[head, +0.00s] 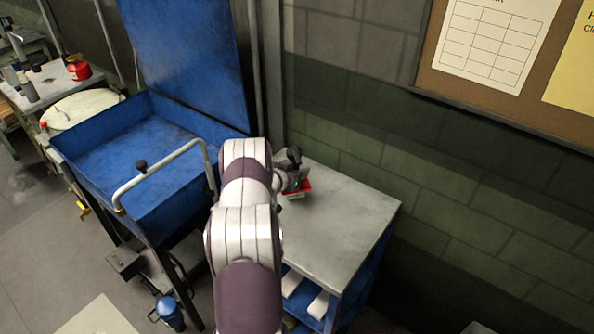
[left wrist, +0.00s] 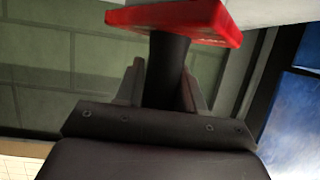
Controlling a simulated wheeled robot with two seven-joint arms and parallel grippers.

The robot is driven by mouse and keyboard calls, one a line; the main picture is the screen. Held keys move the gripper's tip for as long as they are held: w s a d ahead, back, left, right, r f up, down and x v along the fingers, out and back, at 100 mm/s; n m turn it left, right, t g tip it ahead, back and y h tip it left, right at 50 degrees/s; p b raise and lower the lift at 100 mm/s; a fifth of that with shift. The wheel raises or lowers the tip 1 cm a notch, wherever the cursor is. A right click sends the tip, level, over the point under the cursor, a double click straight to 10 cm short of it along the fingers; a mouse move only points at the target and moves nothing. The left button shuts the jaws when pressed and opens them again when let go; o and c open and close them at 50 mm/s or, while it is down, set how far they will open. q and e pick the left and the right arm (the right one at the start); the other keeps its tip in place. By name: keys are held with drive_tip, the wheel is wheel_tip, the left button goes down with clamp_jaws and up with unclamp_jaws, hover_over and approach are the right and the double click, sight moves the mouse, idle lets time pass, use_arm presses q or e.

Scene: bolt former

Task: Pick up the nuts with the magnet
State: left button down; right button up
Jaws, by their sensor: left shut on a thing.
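The magnet has a red head (left wrist: 185,20) and a dark handle (left wrist: 170,62). In the left wrist view, my left gripper (left wrist: 163,85) is shut on the handle, with the red head beyond the fingers. In the head view, the red part of the magnet (head: 303,188) shows beside my left gripper (head: 290,176), over the back left part of the grey tabletop. My arm hides part of this area. I cannot make out any nuts in either view. My right gripper is not in view.
The grey-topped workbench (head: 345,222) is clear on its front and right. A blue open basin (head: 130,160) with a raised lid (head: 185,60) and a bent grey handle stands left of my arm. A brick wall (head: 450,180) is behind the bench.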

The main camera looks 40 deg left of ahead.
sight(292, 152)
use_arm(q)
drive_tip(key=shift+r+p, duration=2.6)
drive_tip(key=shift+r, duration=1.35)
drive_tip(key=shift+f, duration=0.1)
